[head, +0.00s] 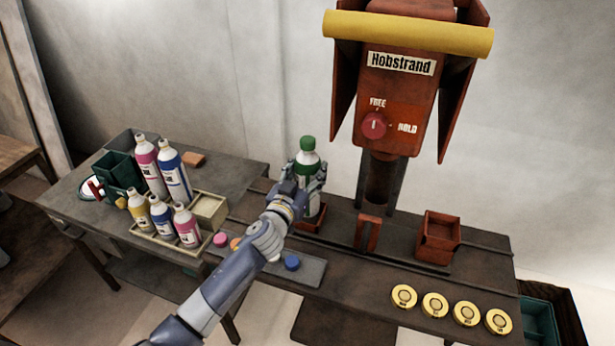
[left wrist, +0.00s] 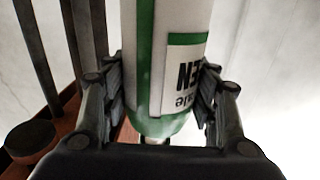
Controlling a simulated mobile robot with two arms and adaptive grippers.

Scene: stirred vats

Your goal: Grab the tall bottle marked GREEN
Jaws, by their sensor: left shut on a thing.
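The tall bottle marked GREEN (head: 308,160) is white with a green cap and stands upright at the middle of the bench. In the left wrist view, the bottle (left wrist: 172,55) fills the middle, with a green stripe and an upside-down label of which "EN" shows. My left gripper (head: 299,186) is shut on the bottle, one finger on each side; its fingers also show in the left wrist view (left wrist: 157,95). A red holder (head: 308,223) is under the bottle; I cannot tell whether they touch. My right gripper is not in view.
Several other bottles (head: 160,218) stand at the left, some in a pale tray (head: 150,240). A red Hobstrand machine (head: 398,95) with a FREE/HOLD knob (head: 374,125) rises behind the bench. A red box (head: 438,238) and several yellow discs (head: 435,304) are at the right.

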